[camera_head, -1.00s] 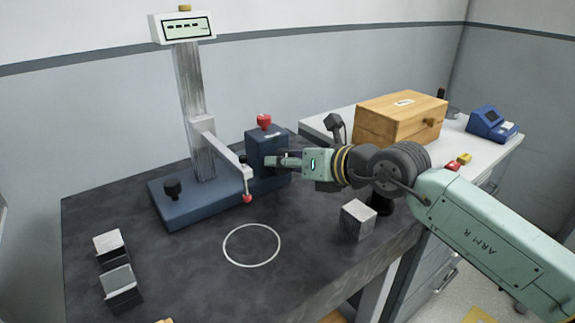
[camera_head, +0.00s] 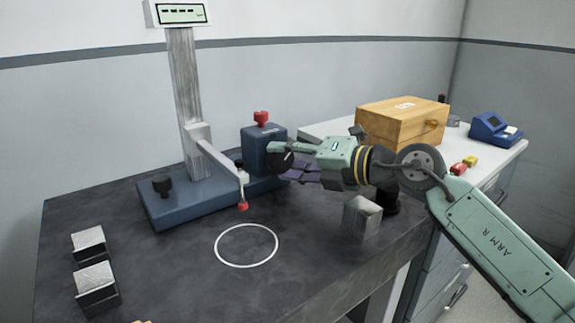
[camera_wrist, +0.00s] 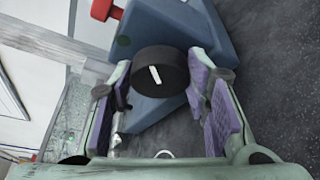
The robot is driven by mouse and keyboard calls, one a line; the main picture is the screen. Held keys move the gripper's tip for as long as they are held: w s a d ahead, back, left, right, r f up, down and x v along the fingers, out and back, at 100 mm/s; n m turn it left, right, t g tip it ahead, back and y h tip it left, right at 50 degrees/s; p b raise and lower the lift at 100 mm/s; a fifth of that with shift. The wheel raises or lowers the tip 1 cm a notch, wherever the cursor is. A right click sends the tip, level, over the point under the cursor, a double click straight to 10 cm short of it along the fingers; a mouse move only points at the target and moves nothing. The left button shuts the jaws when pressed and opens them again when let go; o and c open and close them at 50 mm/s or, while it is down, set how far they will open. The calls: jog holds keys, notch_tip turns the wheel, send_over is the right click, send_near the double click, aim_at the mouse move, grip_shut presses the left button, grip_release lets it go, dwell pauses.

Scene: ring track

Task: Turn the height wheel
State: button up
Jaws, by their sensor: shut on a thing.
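The black height wheel (camera_wrist: 158,76) with a white mark sits on the face of the dark blue block (camera_head: 262,142) at the end of the gauge's base. It shows between my fingertips in the wrist view. My gripper (camera_head: 283,160) reaches in from the right and is shut on the wheel, with one purple-padded finger (camera_wrist: 216,115) on each side of it. In the head view the fingers and the gripper body hide part of the wheel. The gauge's metal column (camera_head: 187,105) carries an arm (camera_head: 216,161) with a red-tipped probe (camera_head: 243,206) above the dark table.
A red knob (camera_head: 261,117) tops the blue block. A metal block (camera_head: 362,217) stands close below my arm. More metal blocks (camera_head: 95,283) lie at the left front, and a white ring (camera_head: 246,245) marks the table. A wooden box (camera_head: 390,130) stands at the back right.

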dwell(0.4)
jog(key=o, duration=1.2)
jog(key=shift+c, duration=0.2)
jog(key=v, duration=0.7)
jog(key=shift+f, duration=0.15)
jog(key=shift+s+d, duration=0.15)
jog(key=shift+d, duration=0.05)
